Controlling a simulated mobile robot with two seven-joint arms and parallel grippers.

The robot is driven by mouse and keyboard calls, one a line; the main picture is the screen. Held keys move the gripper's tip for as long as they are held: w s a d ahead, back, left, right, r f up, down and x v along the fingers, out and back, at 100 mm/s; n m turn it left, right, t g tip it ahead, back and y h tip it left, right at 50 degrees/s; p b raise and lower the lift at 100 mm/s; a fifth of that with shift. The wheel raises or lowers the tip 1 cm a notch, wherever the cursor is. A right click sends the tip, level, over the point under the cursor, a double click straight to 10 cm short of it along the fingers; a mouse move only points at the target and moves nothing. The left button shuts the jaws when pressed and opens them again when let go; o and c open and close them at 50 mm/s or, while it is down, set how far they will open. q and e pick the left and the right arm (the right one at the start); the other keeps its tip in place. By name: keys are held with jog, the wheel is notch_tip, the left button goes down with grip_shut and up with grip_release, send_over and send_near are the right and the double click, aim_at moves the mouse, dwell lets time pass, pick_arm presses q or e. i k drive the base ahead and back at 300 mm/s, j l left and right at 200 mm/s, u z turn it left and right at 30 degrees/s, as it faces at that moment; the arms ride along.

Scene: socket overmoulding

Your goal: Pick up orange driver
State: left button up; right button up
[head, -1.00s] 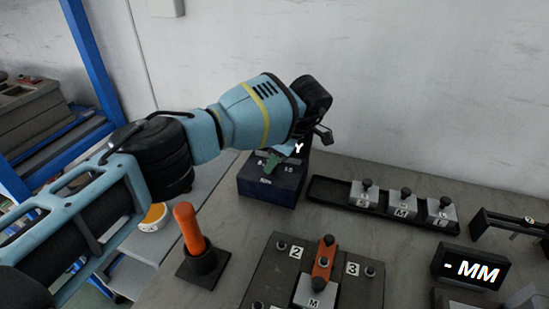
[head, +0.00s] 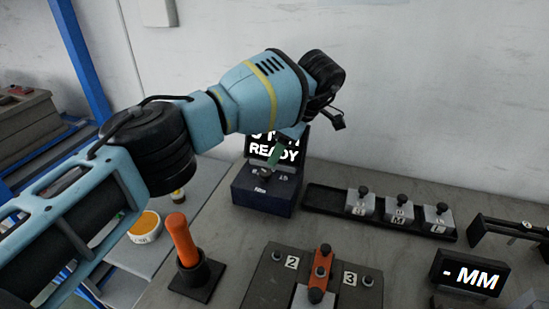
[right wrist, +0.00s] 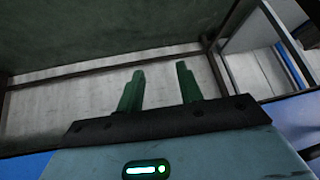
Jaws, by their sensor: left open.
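The orange driver (head: 182,240) stands almost upright in a black square-based holder (head: 197,283) on the table, at the lower left of the head view. Its lower end is hidden in the holder. My left gripper (head: 274,158), with green fingers, hangs in front of the dark box with the lit screen, well behind and to the right of the driver. It is open, and nothing shows between its fingers. My right gripper (right wrist: 159,68) shows only in the right wrist view, with its two green fingers apart and nothing between them.
The dark box (head: 262,196) reads READY. A fixture plate (head: 262,285) with an orange bar (head: 322,262) lies right of the driver. A black tray (head: 320,205) holds several grey blocks. A display (head: 470,272) reads "- MM". A white-rimmed tub (head: 146,226) sits left of the driver.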

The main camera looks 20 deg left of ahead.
aim_at(176, 223)
jog(key=k, duration=1.5)
